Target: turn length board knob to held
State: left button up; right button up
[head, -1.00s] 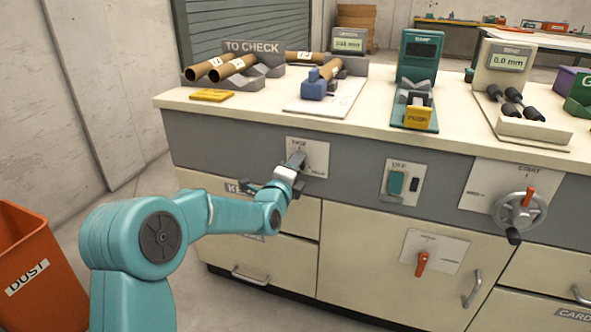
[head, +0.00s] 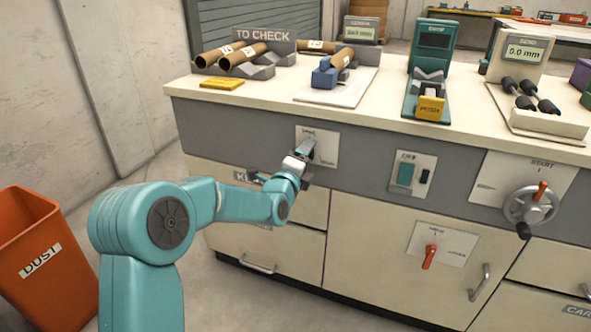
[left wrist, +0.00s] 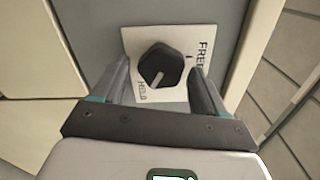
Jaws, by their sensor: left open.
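The knob (left wrist: 160,65) is dark and faceted, on a white plate (left wrist: 203,37) marked FREE and HELD. The white line on the knob points to the lower left, toward the HELD lettering. In the head view the plate (head: 328,150) is on the grey front panel, and my gripper mostly hides the knob there. My left gripper (head: 307,150) is at the plate. In the left wrist view its open fingers (left wrist: 160,80) stand on either side of the knob; I cannot tell whether they touch it. My right gripper is not in view.
Right of the plate are a green switch (head: 405,174), a handwheel (head: 530,205) and a red lever (head: 429,257). Drawers and doors lie below. An orange dust bin (head: 40,255) stands at the left. The countertop above holds tubes and devices.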

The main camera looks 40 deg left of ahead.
pick_arm(q)
jog(key=p+v, duration=0.2)
jog(key=v, duration=1.3)
jog(key=shift+s+d, duration=0.2)
jog(key=shift+s, duration=0.2)
jog(key=shift+r, duration=0.1)
